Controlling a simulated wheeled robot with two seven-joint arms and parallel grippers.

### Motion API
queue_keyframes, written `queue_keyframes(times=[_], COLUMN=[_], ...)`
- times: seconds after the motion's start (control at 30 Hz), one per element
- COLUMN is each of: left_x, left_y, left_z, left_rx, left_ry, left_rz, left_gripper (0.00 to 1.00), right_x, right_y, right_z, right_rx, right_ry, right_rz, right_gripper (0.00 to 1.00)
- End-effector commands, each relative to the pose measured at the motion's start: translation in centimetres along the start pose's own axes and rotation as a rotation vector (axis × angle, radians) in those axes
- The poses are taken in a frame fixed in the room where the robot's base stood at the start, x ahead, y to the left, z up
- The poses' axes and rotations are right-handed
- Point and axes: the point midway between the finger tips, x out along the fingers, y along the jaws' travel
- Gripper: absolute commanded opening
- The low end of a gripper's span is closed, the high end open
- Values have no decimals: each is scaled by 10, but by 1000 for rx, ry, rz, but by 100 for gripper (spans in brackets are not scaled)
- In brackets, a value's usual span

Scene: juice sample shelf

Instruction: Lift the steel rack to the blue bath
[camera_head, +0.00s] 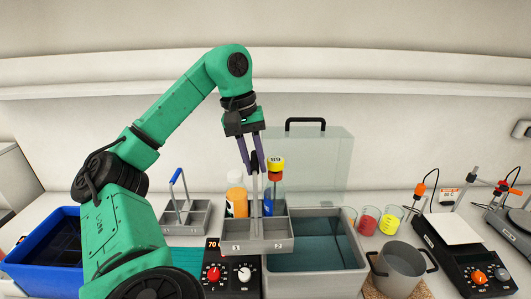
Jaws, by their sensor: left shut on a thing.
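My left gripper (251,152) points down and is shut on the upright handle (255,192) of a steel rack (257,235). The rack has compartments marked 1 and 2. An orange bottle with a white cap (236,199) stands in the left part, and a blue bottle with a yellow cap (276,188) in the right part. The rack is level, in front of the left end of a grey bath (353,277) holding blue-green water; whether it touches anything below is hidden. A blue tub (42,278) with a dark inside stands at far left, partly behind my arm. My right gripper is not in view.
A second steel rack with a blue handle (183,221) sits empty, left of the held rack. A control box (231,274) is below the held rack. A clear lid (322,165) stands behind the bath. A pot (400,268), beakers (367,222) and a hotplate (450,229) stand right.

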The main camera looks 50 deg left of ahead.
Motion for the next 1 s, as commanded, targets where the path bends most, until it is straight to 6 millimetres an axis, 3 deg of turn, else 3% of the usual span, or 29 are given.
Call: queue_keyframes(times=[0.8, 1.0], left_x=[-15, -18], left_y=[-76, -84], left_z=[-3, -3], left_rx=[-2, 1], left_ry=[2, 2], left_rz=[3, 4], left_gripper=[0, 0], right_x=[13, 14], right_y=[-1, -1], right_z=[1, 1], right_rx=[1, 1], right_ry=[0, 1], right_rz=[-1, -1], right_gripper=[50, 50])
